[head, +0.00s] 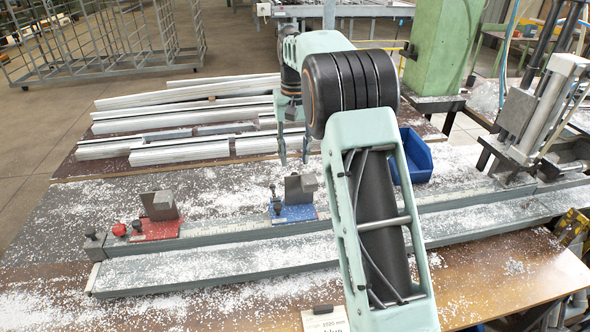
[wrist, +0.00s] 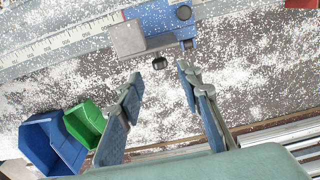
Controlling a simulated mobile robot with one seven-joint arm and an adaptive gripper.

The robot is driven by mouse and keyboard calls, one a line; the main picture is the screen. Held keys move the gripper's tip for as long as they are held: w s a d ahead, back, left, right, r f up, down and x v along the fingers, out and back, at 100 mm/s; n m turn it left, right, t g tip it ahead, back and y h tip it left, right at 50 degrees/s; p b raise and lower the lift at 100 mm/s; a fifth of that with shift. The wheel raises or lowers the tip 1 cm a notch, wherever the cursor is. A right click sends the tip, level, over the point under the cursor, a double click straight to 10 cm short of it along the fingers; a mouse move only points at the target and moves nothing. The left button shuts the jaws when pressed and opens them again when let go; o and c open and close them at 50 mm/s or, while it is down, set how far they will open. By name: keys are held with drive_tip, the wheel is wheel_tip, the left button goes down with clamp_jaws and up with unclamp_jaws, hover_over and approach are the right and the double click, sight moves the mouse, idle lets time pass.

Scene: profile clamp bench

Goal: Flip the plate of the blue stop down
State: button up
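The blue stop (head: 293,213) sits on the long grey rail, with a blue base and a dark knob at its left. Its grey plate (head: 300,188) stands raised above the base. My gripper (head: 294,160) is above and behind the stop in the head view, fingers pointing down. In the wrist view my gripper (wrist: 159,73) is open and empty, its fingertips either side of the knob's line, apparently clear of the stop.
A red stop (head: 155,229) with its own raised plate is further left on the rail (head: 235,232). A blue bin (head: 416,160) is right of my gripper; a green bin (wrist: 85,122) shows in the wrist view. Aluminium profiles (head: 180,152) lie behind. White chips cover the bench.

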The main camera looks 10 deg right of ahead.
sight(295, 173)
drive_tip(key=shift+f, duration=2.7)
clamp_jaws()
